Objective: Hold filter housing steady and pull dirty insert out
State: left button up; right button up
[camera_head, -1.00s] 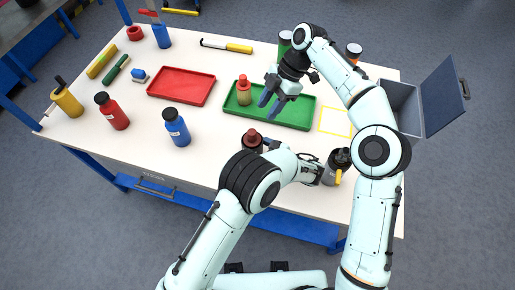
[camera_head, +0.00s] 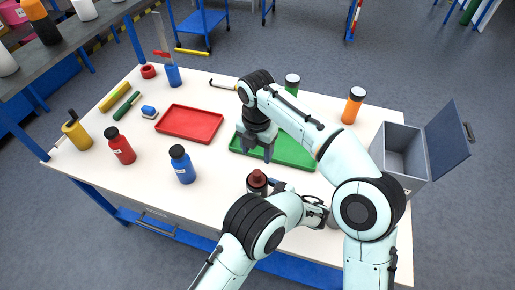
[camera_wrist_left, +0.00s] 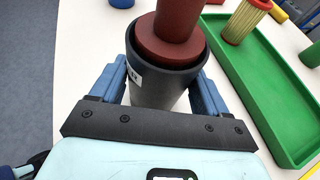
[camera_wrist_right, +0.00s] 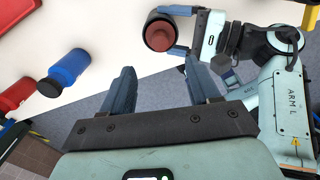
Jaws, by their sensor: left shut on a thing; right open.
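The dark grey filter housing (camera_wrist_left: 163,92) stands upright, with the dark red dirty insert (camera_wrist_left: 175,30) sticking out of its top. Both also show in the head view, the housing (camera_head: 257,191) below the insert's cap (camera_head: 257,177). My left gripper (camera_head: 272,187) is shut around the housing, one finger on each side in the left wrist view. My right gripper (camera_head: 255,152) is open and empty above the table, behind the housing. In the right wrist view the insert's round cap (camera_wrist_right: 159,36) lies beyond my open right fingers (camera_wrist_right: 163,80).
A pleated yellowish insert (camera_wrist_left: 238,25) with a red cap stands in the green tray (camera_wrist_left: 262,105). My right gripper hides it in the head view. A red tray (camera_head: 190,123), red bottle (camera_head: 121,147) and blue bottle (camera_head: 183,166) stand left. An open grey box (camera_head: 405,150) is right.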

aim_at(257, 172)
notch_tip(257, 172, down, 12)
jog(key=shift+r, duration=0.25)
jog(key=shift+c, duration=0.2)
grip_shut()
jog(key=shift+r, duration=0.2)
notch_tip(257, 172, up, 12)
jog(key=shift+f, duration=0.15)
dwell(1.5)
